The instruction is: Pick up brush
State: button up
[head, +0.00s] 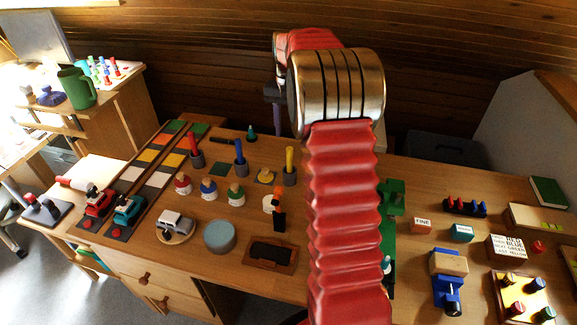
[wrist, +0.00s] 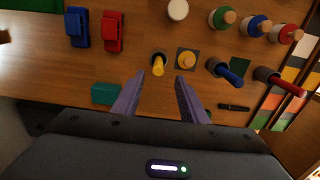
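No object is plainly recognisable as a brush. A yellow stick (head: 289,159), a blue stick (head: 239,150) and a red stick (head: 193,146) stand in small grey cups. They also show in the wrist view as yellow (wrist: 158,66), blue (wrist: 231,76) and red (wrist: 290,86). A slim dark stick (head: 222,141) lies flat on the table near the blue one, also in the wrist view (wrist: 233,107). My gripper (wrist: 160,77) is open, its purple fingers apart and empty. The yellow stick appears between the fingertips in the wrist view; contact is not visible. My arm hides part of the table.
Red, blue and green round-topped pieces (head: 209,189) stand in front of the cups. A yellow piece (wrist: 186,58) is beside the yellow stick's cup. A teal block (wrist: 105,94) lies close to the left finger. Blocks and toys fill the right side.

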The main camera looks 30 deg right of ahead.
aim_at(289, 149)
jog(key=shift+d+f, duration=0.1)
jog(key=shift+f, duration=0.1)
notch_tip(289, 149, down, 8)
jog(key=shift+f, duration=0.15)
dwell(0.5)
jog(key=shift+d+f, duration=0.15)
jog(key=shift+f, duration=1.2)
jog(key=shift+d+f, duration=0.1)
jog(key=shift+f, duration=1.2)
jog(key=shift+c, duration=0.5)
grip_shut()
